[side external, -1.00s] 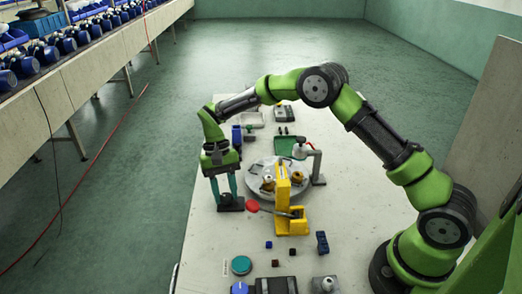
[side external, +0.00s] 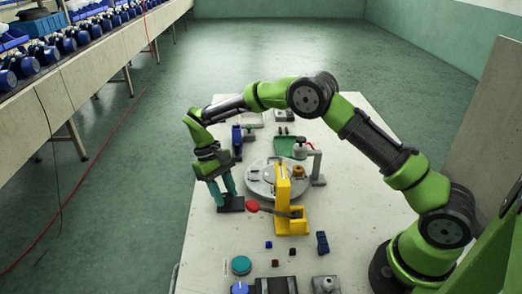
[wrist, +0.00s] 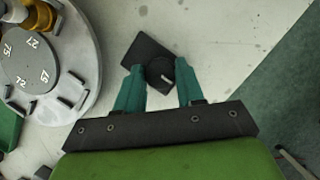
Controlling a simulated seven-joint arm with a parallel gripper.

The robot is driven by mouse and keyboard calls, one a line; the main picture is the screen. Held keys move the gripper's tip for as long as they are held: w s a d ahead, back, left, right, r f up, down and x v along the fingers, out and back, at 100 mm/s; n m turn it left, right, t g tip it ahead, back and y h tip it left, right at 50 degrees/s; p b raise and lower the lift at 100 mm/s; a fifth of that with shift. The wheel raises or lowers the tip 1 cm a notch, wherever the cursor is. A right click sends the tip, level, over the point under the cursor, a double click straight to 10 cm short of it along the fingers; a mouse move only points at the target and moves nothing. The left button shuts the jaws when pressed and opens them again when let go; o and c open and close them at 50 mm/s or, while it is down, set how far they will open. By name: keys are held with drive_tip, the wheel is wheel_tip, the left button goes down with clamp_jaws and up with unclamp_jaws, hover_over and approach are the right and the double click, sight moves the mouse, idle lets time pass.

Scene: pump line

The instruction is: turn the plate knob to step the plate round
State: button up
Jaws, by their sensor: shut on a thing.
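The plate knob (wrist: 162,72) is a round black knob with a white mark, on a dark square base (wrist: 138,50) on the table. My gripper (wrist: 161,75) has its two teal fingers on either side of the knob, shut on it. In the side external view my gripper (side external: 229,200) reaches down to the dark base (side external: 231,206), tilted, and the fingers hide most of the knob. The round grey plate (side external: 262,188) stands to the right of it. In the wrist view the plate (wrist: 85,100) shows at the left, with a numbered disc (wrist: 30,62) and upright slots.
A yellow stand (side external: 283,205) with a red-ended lever (side external: 253,206) is close right of my gripper. A white-and-red fixture (side external: 302,150) stands behind the plate. Small blocks, a teal button (side external: 241,265) and other boxes lie at the front. The table's left edge is near.

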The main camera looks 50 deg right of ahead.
drive_tip(key=o, duration=1)
drive_tip(key=shift+r, duration=0.1)
drive_tip(key=v, duration=1.2)
